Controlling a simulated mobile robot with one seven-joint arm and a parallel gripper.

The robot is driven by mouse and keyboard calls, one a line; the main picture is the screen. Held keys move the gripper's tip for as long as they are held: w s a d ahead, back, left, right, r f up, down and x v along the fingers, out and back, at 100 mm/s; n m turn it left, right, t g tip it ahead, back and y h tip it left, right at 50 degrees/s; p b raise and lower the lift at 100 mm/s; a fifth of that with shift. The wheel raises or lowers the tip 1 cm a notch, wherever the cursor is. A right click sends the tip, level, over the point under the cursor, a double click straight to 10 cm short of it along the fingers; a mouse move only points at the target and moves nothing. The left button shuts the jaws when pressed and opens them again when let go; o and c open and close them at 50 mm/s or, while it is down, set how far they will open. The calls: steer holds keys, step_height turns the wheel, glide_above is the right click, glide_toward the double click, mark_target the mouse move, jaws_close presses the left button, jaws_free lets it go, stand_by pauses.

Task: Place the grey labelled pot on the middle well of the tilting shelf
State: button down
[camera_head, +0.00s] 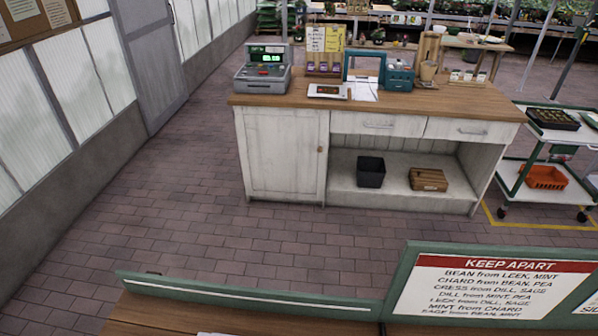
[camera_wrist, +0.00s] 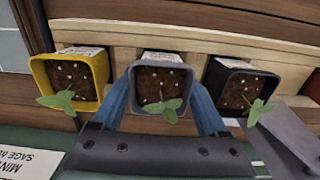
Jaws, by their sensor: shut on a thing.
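In the wrist view my gripper (camera_wrist: 162,80) has its two blue fingers on either side of the grey pot (camera_wrist: 150,106), shut on it. The grey pot holds dark soil and a green seedling, with a white label at its back edge. It is in line between a yellow pot (camera_wrist: 41,76) on the left and a black pot (camera_wrist: 213,76) on the right, against the pale wooden shelf (camera_wrist: 120,38). Whether the grey pot rests in the middle well or hangs just above it I cannot tell. In the head view neither gripper nor grey pot shows.
A "KEEP APART" sign (camera_head: 488,284) stands on a green-edged bench in the head view's foreground. Beyond it is clear brick floor (camera_head: 200,220), then a counter (camera_head: 285,155) with a till (camera_head: 264,70). A trolley (camera_head: 550,135) stands at the right.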

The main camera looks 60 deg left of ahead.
jaws_free()
step_height(320, 180, up, 12)
stand_by(0.5)
steer(key=shift+r, duration=0.15)
